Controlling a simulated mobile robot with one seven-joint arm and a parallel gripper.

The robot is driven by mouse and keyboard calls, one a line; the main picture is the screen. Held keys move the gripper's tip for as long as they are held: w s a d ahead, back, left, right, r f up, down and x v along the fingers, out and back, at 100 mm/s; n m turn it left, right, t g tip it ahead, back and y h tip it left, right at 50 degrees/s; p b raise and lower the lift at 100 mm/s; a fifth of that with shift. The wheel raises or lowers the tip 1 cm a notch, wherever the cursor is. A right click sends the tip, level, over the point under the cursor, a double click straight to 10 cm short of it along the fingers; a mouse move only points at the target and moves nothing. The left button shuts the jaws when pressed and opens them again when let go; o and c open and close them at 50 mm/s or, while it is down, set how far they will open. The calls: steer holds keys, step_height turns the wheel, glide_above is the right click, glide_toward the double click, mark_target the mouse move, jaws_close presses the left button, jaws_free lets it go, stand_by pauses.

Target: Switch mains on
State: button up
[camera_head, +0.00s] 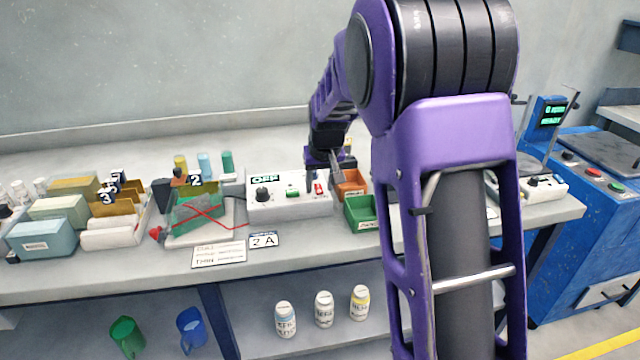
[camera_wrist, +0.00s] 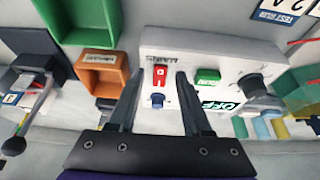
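The white power unit (camera_head: 278,208) stands on the bench and carries a green OFF label (camera_head: 265,180). It has a red mains switch (camera_head: 319,189) at its right end, a green part (camera_head: 292,192) and a black knob (camera_head: 263,194). My gripper (camera_head: 315,178) is above the right end of the unit. In the wrist view the fingers of my gripper (camera_wrist: 160,82) are apart, one on each side of the red switch (camera_wrist: 160,74), with nothing held. Whether a fingertip touches the unit cannot be told.
An orange bin (camera_head: 351,184) and a green bin (camera_head: 361,212) stand close to the right of the unit. Several bottles stand on the lower shelf (camera_head: 255,345). A blue machine (camera_head: 600,235) is at right.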

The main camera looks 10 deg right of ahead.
jaws_close()
steer(key=r+g+p, duration=0.1)
steer(key=p, duration=0.2)
steer(key=shift+w, duration=0.15)
steer(key=g+p, duration=0.1)
steer(key=p, duration=0.3)
steer(key=shift+w, duration=0.2)
steer(key=shift+g+p, duration=0.5)
steer(key=shift+p, duration=0.05)
steer(key=shift+w+f+g+p, duration=0.25)
steer(key=shift+g+p, duration=0.15)
steer(key=shift+g, duration=0.4)
